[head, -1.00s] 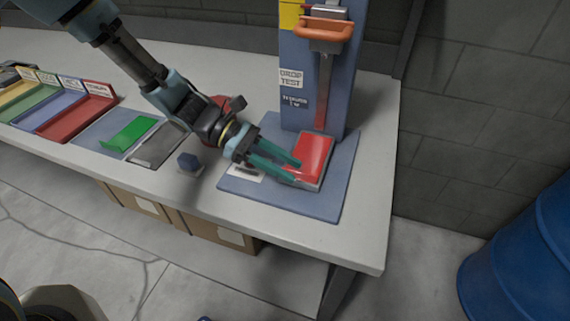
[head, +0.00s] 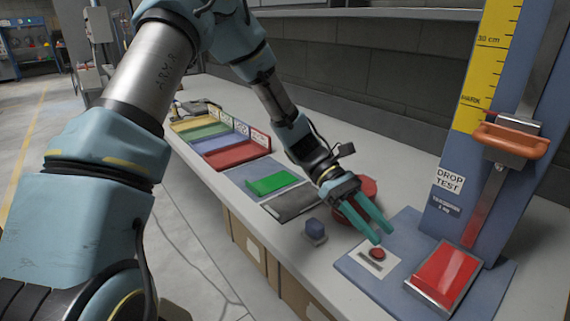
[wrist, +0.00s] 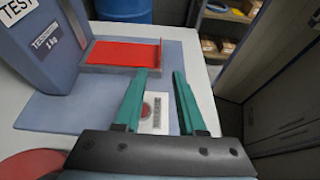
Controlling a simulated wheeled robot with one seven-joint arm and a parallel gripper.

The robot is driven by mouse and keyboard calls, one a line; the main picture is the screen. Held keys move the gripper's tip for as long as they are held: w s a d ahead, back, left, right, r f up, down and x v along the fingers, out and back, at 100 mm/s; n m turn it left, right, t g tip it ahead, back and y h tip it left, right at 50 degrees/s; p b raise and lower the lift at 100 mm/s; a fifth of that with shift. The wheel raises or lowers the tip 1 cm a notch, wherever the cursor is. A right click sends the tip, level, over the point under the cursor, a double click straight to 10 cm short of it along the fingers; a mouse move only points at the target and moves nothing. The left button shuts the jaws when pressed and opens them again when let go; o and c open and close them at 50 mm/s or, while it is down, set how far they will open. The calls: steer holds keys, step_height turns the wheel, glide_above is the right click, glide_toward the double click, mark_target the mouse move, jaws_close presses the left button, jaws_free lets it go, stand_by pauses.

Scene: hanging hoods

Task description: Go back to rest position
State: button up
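My gripper (head: 383,231) has two teal fingers and is at the front left of the drop test stand, over its blue base plate (head: 475,292). The wrist view shows the fingers apart with nothing between them. A red button (head: 377,254) on a white plate lies below the fingertips; it also shows between the fingers in the wrist view (wrist: 150,110). The red block (head: 444,276) rests on the base plate under the stand's mast. An orange handle (head: 511,141) sits high on the mast, apart from my gripper.
The wrist view shows a blue barrel (wrist: 124,10). Air above the bench is clear.

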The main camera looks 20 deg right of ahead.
steer(key=shift+w+a, duration=0.1)
steer(key=w+a+t, duration=0.1)
steer(key=w+a, duration=0.1)
steer(key=w+a+f+t, duration=0.1)
steer(key=w+a, duration=0.1)
steer(key=a, duration=0.1)
steer(key=w+a+m+t, duration=0.1)
steer(key=a, duration=0.1)
steer(key=shift+w+a+f+y, duration=0.2)
steer(key=shift+w+a+y, duration=0.15)
steer(key=shift+w+y, duration=0.05)
steer(key=w+a+r+m+t+y, duration=0.1)
steer(key=w+a+t, duration=0.2)
steer(key=a, duration=0.7)
steer(key=w+a+r+m+t+y, duration=0.1)
steer(key=w+a+t, duration=0.3)
steer(key=a, duration=0.6)
steer(key=w+a+r+m+t+y, duration=0.1)
steer(key=w+a+t, duration=0.3)
steer(key=a, duration=0.6)
steer(key=shift+a+r+m, duration=0.3)
steer(key=shift+r+m, duration=0.1)
steer(key=shift+r, duration=0.5)
